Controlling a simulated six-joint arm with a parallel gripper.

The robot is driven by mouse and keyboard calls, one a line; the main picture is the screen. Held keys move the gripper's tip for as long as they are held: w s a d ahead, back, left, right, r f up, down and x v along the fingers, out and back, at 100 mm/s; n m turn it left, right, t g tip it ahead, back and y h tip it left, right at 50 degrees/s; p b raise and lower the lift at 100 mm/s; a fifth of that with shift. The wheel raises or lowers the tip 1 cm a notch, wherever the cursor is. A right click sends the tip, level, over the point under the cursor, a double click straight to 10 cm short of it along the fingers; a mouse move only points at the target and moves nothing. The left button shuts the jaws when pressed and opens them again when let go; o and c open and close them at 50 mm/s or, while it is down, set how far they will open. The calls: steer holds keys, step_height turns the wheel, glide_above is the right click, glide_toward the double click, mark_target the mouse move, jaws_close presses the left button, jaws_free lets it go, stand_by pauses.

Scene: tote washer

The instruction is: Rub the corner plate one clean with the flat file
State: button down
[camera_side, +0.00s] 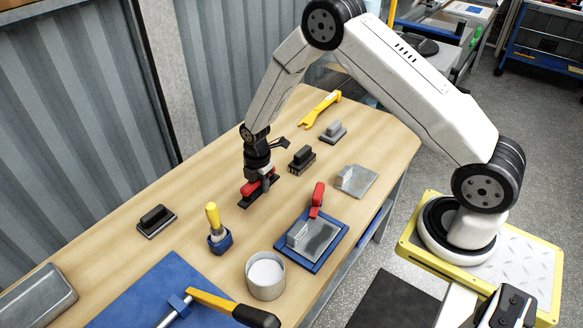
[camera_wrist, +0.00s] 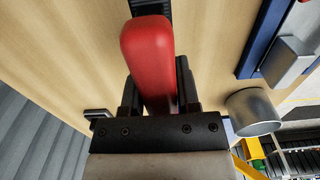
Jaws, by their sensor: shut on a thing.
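My gripper (camera_side: 264,182) is shut on the red handle of the flat file (camera_side: 252,188), which has a dark, narrow base. In the wrist view the red handle (camera_wrist: 148,60) stands between the two dark fingers, and part of the dark base shows beyond it. The file is at the bench top; I cannot tell whether it touches. A grey corner plate (camera_side: 322,243) with an upright block lies in a blue frame (camera_side: 341,240), with a red clamp (camera_side: 317,198) at its far edge. A second grey plate (camera_side: 363,184) lies loose behind it. No label shows which is plate one.
A white-filled cup (camera_side: 265,278) stands near the blue frame. A yellow-handled brush (camera_side: 214,224) in a blue holder and a black-handled block (camera_side: 156,221) stand left. A dark brush (camera_side: 302,160), grey-handled tool (camera_side: 333,132) and yellow wrench (camera_side: 320,109) lie behind. Bare wood separates the file and frame.

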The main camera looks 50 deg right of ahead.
steer(key=shift+r, duration=0.1)
stand_by(0.3)
step_height(320, 180, up, 8)
steer(key=shift+s+f, duration=0.1)
steer(key=shift+s, duration=0.05)
steer(key=s+d, duration=0.1)
steer(key=s, duration=1.8)
steer(key=shift+s+f, duration=0.15)
steer(key=shift+f, duration=2.55)
steer(key=shift+f, duration=0.15)
steer(key=shift+f, duration=1.6)
steer(key=shift+s+a+f, duration=0.1)
steer(key=shift+s+a, duration=0.2)
steer(key=shift+a, duration=0.35)
steer(key=shift+s+a+f, duration=0.1)
steer(key=shift+s+a, duration=0.25)
steer(key=shift+a, duration=0.35)
steer(key=shift+s+a+f, duration=0.1)
steer(key=shift+s+a, duration=0.2)
steer(key=shift+a, duration=0.35)
